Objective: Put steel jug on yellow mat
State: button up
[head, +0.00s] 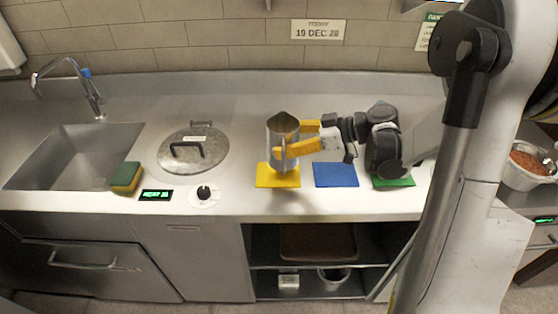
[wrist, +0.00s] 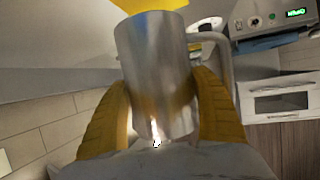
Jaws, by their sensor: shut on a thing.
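The steel jug (head: 283,130) is a plain metal cylinder with a spout, seen in the head view above the yellow mat (head: 278,178). My gripper (head: 298,138) has yellow fingers, shut around the jug from the right. The jug looks upright and held above the mat; the gap below it is hard to judge. In the wrist view the jug (wrist: 158,75) fills the middle between both fingers (wrist: 162,110), with its handle to the right. Part of the yellow mat (wrist: 150,4) shows beyond the jug at the top.
A blue mat (head: 336,175) and a green mat (head: 393,182), partly hidden by my arm, lie to the right. A lidded well (head: 195,150), a dial (head: 204,193), a sponge (head: 126,178) and a sink (head: 75,155) are to the left. A sauce container (head: 530,165) stands far right.

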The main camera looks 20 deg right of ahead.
jog(key=shift+a+f, duration=0.45)
jog(key=shift+a, duration=0.25)
jog(key=shift+f+b, duration=1.1)
jog(key=shift+f, duration=0.85)
jog(key=shift+f, duration=0.15)
jog(key=o, duration=1.4)
jog(key=shift+o, duration=0.2)
